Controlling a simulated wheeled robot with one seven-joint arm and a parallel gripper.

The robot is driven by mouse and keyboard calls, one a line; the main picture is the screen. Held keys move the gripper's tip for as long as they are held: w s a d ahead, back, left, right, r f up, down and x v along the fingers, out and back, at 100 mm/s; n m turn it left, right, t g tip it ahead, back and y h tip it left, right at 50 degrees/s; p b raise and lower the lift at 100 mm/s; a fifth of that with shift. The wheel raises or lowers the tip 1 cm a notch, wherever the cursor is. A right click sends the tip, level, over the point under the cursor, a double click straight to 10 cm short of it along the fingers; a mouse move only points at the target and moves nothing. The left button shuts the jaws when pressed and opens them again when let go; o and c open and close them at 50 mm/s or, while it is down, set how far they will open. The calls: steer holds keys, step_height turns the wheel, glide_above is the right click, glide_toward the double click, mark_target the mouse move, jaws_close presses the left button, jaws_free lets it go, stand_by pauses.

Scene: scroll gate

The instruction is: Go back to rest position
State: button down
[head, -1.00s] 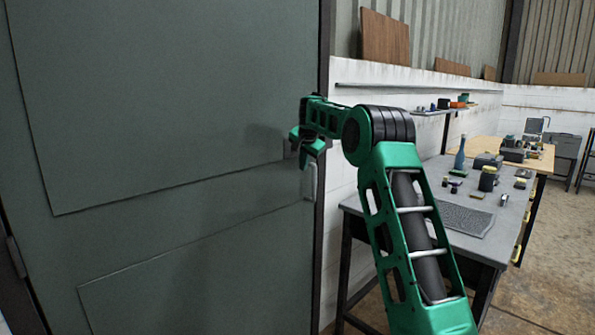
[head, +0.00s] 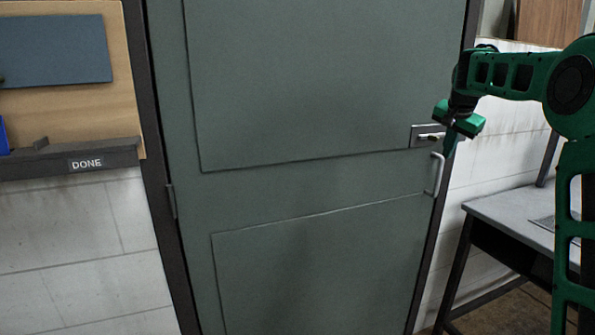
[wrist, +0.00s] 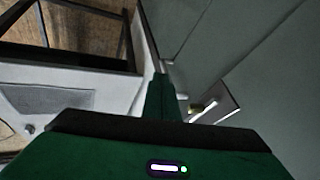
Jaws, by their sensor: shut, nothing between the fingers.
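My gripper (head: 449,143) is at the right of the head view, pointing down beside the door's latch plate (head: 418,130). Its fingers are shut with nothing between them. The green-grey door (head: 300,210) fills the middle and looks closed in its dark frame. A pale pull handle (head: 438,175) sits just below the latch plate, close under my gripper. In the wrist view, my shut finger (wrist: 162,100) points at the door's edge, and the latch plate (wrist: 215,100) lies to its right. Whether my gripper touches the door cannot be told.
A grey table (head: 510,215) stands right of the door, beneath my arm. White block wall (head: 80,250) lies below the ledge.

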steer(key=s+a+f+n+g, duration=0.1)
steer(key=s+f+g, duration=0.15)
steer(key=s, duration=1.15)
steer(key=s+f+n+g, duration=0.15)
steer(key=s+f, duration=0.25)
steer(key=s, duration=1.1)
steer(key=s+a+f+n+y, duration=0.1)
steer(key=s+f, duration=0.3)
steer(key=s, duration=0.4)
steer(key=s+a+f+n+g+y, duration=0.1)
steer(key=s+a+f, duration=0.3)
steer(key=s, duration=0.4)
steer(key=s+a+f+n, duration=0.1)
steer(key=s+f, duration=0.3)
steer(key=s, duration=0.5)
steer(key=shift+a+f+g+y, duration=0.3)
steer(key=shift+a+y, duration=0.1)
steer(key=shift+a, duration=0.25)
steer(key=shift+w, duration=0.1)
steer(key=shift+w+f, duration=0.2)
steer(key=shift+w, duration=0.4)
